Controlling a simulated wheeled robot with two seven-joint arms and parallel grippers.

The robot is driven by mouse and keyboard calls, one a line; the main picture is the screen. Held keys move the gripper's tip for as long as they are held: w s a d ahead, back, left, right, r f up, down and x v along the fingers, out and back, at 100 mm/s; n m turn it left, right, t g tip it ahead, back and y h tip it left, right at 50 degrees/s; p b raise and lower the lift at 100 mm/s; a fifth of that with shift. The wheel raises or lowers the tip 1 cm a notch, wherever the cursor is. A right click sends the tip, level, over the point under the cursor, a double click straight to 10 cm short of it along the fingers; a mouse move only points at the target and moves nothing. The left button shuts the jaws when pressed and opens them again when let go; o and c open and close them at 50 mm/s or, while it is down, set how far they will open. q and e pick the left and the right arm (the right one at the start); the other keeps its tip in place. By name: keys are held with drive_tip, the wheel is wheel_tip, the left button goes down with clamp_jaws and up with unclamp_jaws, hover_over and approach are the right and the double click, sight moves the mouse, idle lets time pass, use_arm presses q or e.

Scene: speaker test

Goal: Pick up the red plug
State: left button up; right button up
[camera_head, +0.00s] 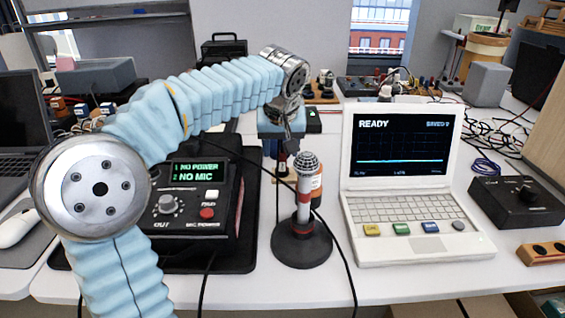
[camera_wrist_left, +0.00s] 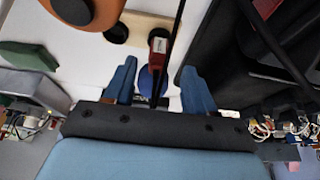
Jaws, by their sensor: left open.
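The red plug (camera_wrist_left: 158,46) shows in the left wrist view, a small dark red body with a pale label, beside a wooden block (camera_wrist_left: 143,22) with dark round holes. My left gripper (camera_wrist_left: 159,68) is open, its two blue fingers spread to either side of the line to the plug, with nothing held. A black cable crosses in front of the plug and between the fingers. A blue round thing (camera_wrist_left: 148,80) lies just below the plug. In the head view my left gripper (camera_head: 283,147) hangs behind the microphone (camera_head: 304,180), which partly hides that area. My right gripper is not seen.
A black control box (camera_head: 190,210) reading "NO POWER" and "NO MIC" is left. A white laptop (camera_head: 404,165) reading "READY" is right. Black cables run over the white table.

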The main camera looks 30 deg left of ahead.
sight(282, 153)
use_arm(q)
drive_tip(key=x, duration=0.5)
drive_tip(key=shift+w, duration=0.3)
clamp_jaws()
drive_tip(key=shift+r, duration=0.1)
